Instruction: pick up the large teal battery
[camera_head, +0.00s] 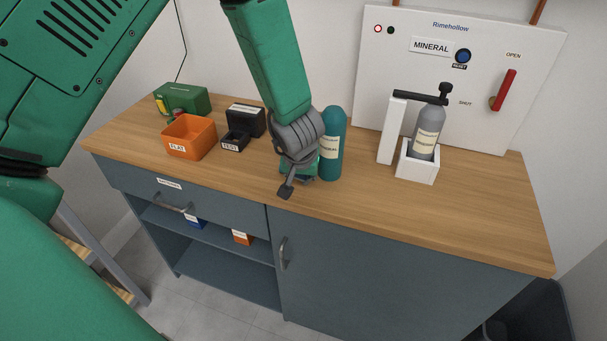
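A small dark teal block (312,171), which may be the large teal battery, sits on the wooden counter top. It is mostly hidden behind my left gripper (287,188), so its shape and label cannot be read. My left gripper hangs from above at the block, with one dark fingertip showing in front of it. I cannot tell whether the fingers are apart or closed on it. A tall teal cylinder (333,143) with a pale label stands upright just right of the gripper. My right gripper is not in view.
Left on the counter (455,215) are an orange bin (189,137) marked FLAT, a black TEST box (245,121) and a green case (184,100). Right, a grey bottle (428,133) stands in a white holder (416,169) before a panel with a red lever (503,90). The front right counter is clear.

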